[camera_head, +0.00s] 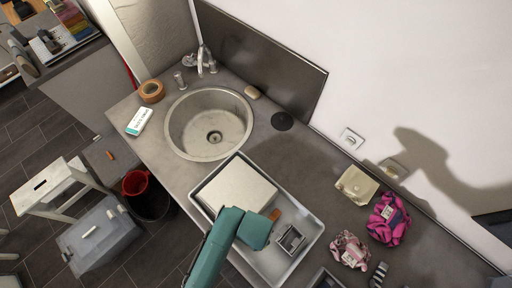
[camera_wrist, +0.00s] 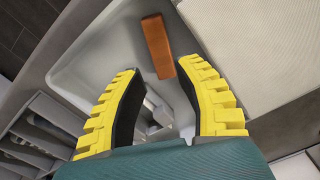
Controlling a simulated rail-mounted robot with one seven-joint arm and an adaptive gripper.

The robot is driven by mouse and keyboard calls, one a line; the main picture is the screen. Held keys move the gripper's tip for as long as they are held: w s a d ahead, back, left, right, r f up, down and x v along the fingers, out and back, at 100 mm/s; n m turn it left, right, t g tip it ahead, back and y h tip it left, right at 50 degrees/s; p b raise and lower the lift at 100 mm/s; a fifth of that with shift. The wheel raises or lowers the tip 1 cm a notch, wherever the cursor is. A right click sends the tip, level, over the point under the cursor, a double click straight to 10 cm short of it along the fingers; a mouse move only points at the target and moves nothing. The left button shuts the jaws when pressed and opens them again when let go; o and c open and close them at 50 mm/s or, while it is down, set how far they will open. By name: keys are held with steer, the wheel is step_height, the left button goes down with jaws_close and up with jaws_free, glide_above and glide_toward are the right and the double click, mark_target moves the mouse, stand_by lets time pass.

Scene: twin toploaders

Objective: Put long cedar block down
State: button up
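The long cedar block (camera_wrist: 158,45) is a reddish-brown bar in the wrist view. It lies in the grey tray (camera_wrist: 75,50), beside a large pale slab (camera_wrist: 240,55). My gripper (camera_wrist: 160,72) has two yellow ribbed fingers spread apart. The block's near end shows between the fingertips, with gaps on both sides; I cannot tell how far below them it is. In the head view, the block (camera_head: 275,214) shows as a small orange-brown piece in the tray (camera_head: 310,243), next to my teal arm, which hides the fingers.
A small metal holder (camera_head: 291,239) is in the tray. The round sink (camera_head: 210,125) is behind it. Bare counter (camera_head: 300,160) lies between sink and box. A tape roll (camera_head: 151,91) is at left.

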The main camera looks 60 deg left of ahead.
step_height(320, 180, up, 4)
steer(key=shift+f, duration=0.1)
steer(key=w+d+r+t+y, duration=0.25)
steer(key=w+r+t, duration=0.75)
steer(key=w+r, duration=1.15)
steer(key=w+d+r+n+t, duration=0.1)
steer(key=d+r+t, duration=0.2)
steer(key=r, duration=0.6)
steer(key=d+r+t, duration=0.3)
steer(key=r+t, duration=0.1)
steer(key=r, duration=0.6)
steer(key=s+d+r+t+h, duration=0.1)
steer(key=s+d+r+t, duration=0.1)
steer(key=r, duration=0.5)
steer(key=s+d+r+t+h, duration=0.2)
steer(key=s+d+r+t, duration=0.1)
steer(key=r, duration=0.5)
steer(key=shift+d+r+n, duration=0.2)
steer(key=shift+d+n, duration=0.2)
steer(key=shift+d, duration=0.35)
